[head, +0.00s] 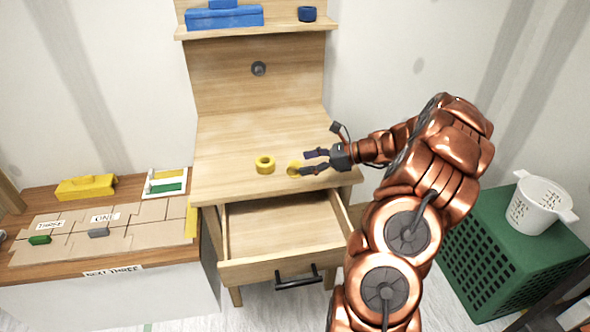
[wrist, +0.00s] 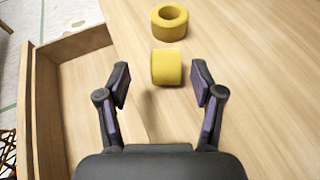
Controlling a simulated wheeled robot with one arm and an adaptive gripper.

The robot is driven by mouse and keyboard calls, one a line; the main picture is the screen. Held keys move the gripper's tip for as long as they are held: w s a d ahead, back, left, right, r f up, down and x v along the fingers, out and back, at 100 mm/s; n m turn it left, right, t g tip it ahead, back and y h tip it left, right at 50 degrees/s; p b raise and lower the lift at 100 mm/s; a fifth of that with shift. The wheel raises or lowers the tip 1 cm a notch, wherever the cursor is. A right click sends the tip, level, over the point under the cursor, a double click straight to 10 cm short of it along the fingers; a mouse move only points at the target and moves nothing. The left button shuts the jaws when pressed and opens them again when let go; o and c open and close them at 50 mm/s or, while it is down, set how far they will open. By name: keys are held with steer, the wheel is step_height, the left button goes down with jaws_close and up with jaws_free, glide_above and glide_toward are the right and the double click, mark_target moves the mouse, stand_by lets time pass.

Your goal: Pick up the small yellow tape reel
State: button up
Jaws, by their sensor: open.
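Two yellow tape reels lie on the wooden desk top. The nearer reel (head: 293,168) is by my fingertips and looks the smaller one in the head view; in the wrist view this nearer reel (wrist: 167,68) shows its curved side, with its hole not visible. The other reel (head: 265,165) lies flat to its left, hole facing up; it also shows farther ahead in the wrist view (wrist: 169,31). My gripper (head: 304,163) is open, low over the desk and pointing left. In the wrist view its fingertips (wrist: 161,78) are on either side of the nearer reel, with gaps showing.
An open, empty drawer (head: 280,222) juts out below the desk front. A shelf (head: 280,32) above the desk back holds a blue toolbox (head: 225,18) and a dark blue roll (head: 307,14). The desk top (head: 245,135) behind the reels is clear.

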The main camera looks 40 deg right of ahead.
mark_target(293, 163)
steer(key=shift+w+d+x, duration=0.1)
steer(key=shift+x, duration=1.2)
steer(key=shift+w+d+x, duration=0.15)
steer(key=shift+x, duration=1.15)
steer(key=shift+c, duration=0.3)
steer(key=c, duration=1)
steer(key=shift+c, duration=0.2)
steer(key=shift+r, duration=0.9)
steer(key=shift+s+a+r, duration=0.15)
steer(key=shift+s+r, duration=0.05)
steer(key=shift+r, duration=0.25)
steer(key=shift+s+a+r, duration=0.1)
steer(key=shift+s+r, duration=0.1)
steer(key=shift+r, duration=0.25)
steer(key=s+a+r+b, duration=0.1)
steer(key=s+a, duration=0.8)
steer(key=s, duration=0.3)
steer(key=shift+r, duration=0.2)
